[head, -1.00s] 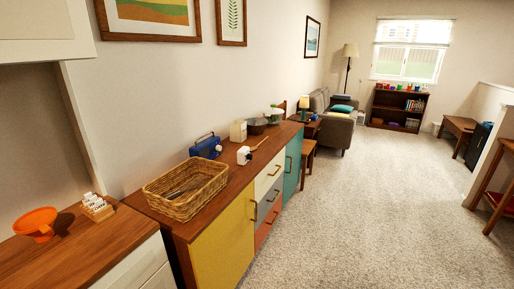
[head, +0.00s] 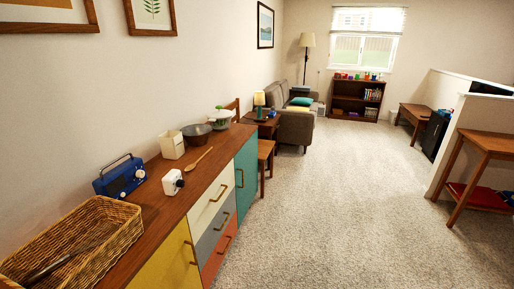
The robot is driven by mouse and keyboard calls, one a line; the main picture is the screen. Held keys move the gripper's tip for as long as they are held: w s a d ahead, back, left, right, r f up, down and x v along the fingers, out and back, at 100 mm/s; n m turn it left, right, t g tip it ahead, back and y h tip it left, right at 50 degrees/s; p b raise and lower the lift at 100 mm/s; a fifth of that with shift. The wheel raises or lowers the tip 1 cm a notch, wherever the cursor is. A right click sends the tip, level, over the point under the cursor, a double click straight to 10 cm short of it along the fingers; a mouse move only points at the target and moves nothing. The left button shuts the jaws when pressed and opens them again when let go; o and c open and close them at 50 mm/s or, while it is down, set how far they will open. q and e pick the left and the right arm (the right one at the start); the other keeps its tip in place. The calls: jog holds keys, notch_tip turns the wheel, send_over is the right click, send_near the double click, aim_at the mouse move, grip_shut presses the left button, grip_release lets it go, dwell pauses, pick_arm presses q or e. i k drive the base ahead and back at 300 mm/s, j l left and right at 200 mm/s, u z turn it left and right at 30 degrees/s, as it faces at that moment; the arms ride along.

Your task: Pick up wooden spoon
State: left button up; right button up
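The wooden spoon (head: 199,158) lies flat on top of the long wooden sideboard (head: 188,196), near its front edge. It is to the right of a small white device (head: 173,182) and in front of a cream container (head: 171,145). Nothing covers the spoon. Neither of my grippers shows in the head view.
On the sideboard stand a wicker basket (head: 75,243) with dark utensils, a blue radio (head: 120,177), a dark bowl (head: 196,134) and a lidded pot (head: 220,118). A chair (head: 265,152) stands past its far end. The carpet (head: 330,215) to the right is clear.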

aim_at(190, 168)
jog(key=i+l, duration=0.2)
jog(key=i, duration=0.55)
jog(key=i+l+z, duration=0.1)
jog(key=i, duration=0.6)
jog(key=l, duration=0.1)
